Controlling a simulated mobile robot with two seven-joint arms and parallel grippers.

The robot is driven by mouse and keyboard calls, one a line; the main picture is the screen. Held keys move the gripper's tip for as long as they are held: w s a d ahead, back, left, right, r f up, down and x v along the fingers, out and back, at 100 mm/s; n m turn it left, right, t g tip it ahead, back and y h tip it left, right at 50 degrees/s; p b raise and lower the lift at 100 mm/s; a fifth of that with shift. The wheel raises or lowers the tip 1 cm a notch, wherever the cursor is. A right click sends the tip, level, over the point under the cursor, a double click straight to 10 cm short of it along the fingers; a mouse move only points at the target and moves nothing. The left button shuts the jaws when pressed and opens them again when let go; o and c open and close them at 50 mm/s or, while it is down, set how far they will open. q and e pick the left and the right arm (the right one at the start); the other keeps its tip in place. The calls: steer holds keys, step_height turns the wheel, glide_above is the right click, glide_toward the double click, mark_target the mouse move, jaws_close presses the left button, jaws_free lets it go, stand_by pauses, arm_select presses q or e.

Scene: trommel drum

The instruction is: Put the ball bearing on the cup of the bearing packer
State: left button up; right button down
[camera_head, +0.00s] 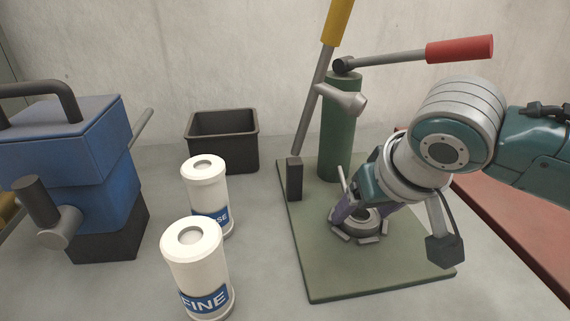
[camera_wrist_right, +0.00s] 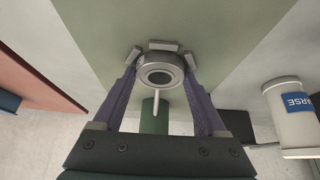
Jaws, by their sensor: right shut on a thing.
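My right gripper (camera_head: 357,213) is low over the round grey cup (camera_head: 357,234) of the bearing packer, which sits on a green base plate (camera_head: 325,275). In the right wrist view its two purple fingers (camera_wrist_right: 160,85) are shut on a grey ring with a dark centre, the ball bearing (camera_wrist_right: 161,65). Flat grey lugs of the cup (camera_wrist_right: 163,46) show around the bearing. I cannot tell whether the bearing touches the cup. A thin pale pin stands beside the fingers. In the head view the fingers hide most of the bearing. My left gripper is not in view.
The packer's green column (camera_head: 342,130) with a red-handled lever (camera_head: 458,49) stands behind the gripper. A yellow-handled lever (camera_head: 337,22) rises left of it. Two white canisters (camera_head: 195,265), a black bin (camera_head: 222,150) and a blue machine (camera_head: 75,160) stand to the left.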

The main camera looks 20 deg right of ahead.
steer(key=shift+w, duration=0.1)
steer(key=shift+f, duration=0.1)
jaws_free()
